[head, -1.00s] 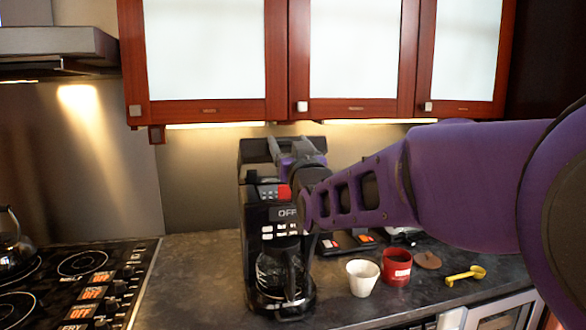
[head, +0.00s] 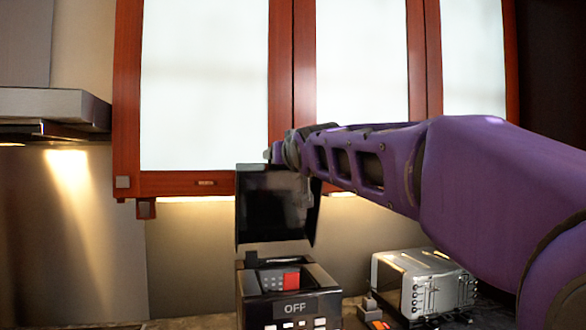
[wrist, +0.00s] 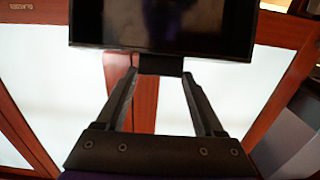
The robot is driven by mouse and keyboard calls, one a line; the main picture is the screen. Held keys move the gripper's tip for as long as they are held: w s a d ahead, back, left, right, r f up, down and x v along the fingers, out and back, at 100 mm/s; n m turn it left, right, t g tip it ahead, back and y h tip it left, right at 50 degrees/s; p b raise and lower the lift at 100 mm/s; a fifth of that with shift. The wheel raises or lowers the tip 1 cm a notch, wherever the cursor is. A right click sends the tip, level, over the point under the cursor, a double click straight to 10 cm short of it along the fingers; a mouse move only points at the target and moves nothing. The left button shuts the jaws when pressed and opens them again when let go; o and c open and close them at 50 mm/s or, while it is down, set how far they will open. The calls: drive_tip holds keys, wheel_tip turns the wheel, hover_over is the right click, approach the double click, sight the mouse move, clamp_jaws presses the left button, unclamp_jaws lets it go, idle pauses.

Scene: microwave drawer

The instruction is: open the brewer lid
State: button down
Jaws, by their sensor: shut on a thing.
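The brewer (head: 255,308) stands on the counter low in the head view, its front panel reading OFF. Its top is open, with a red and grey part (head: 290,280) showing inside. The dark brewer lid (head: 275,208) stands roughly upright above the body, its broad face toward the camera. Whether it joins the body at the back is not clear. My gripper (head: 276,154) is at the lid's upper edge, partly hidden by my wrist. In the wrist view, my gripper (wrist: 160,68) is shut on a small dark tab of the lid (wrist: 160,25).
Red-framed cabinets (head: 205,80) with white panels hang close behind and above my gripper. A silver toaster oven (head: 420,285) stands on the counter at the right. A range hood (head: 50,112) is at the left. Bare wall (head: 190,250) shows left of the brewer.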

drive_tip(key=shift+w+a+r, duration=0.3)
drive_tip(key=shift+w+r, duration=0.35)
drive_tip(key=shift+r, duration=0.25)
drive_tip(key=shift+c, duration=1.6)
unclamp_jaws()
drive_tip(key=shift+o, duration=1.2)
drive_tip(key=shift+s+d, duration=0.1)
drive_tip(key=shift+s, duration=0.05)
drive_tip(key=shift+o, duration=0.4)
drive_tip(key=shift+f, duration=0.15)
drive_tip(key=shift+f, duration=0.15)
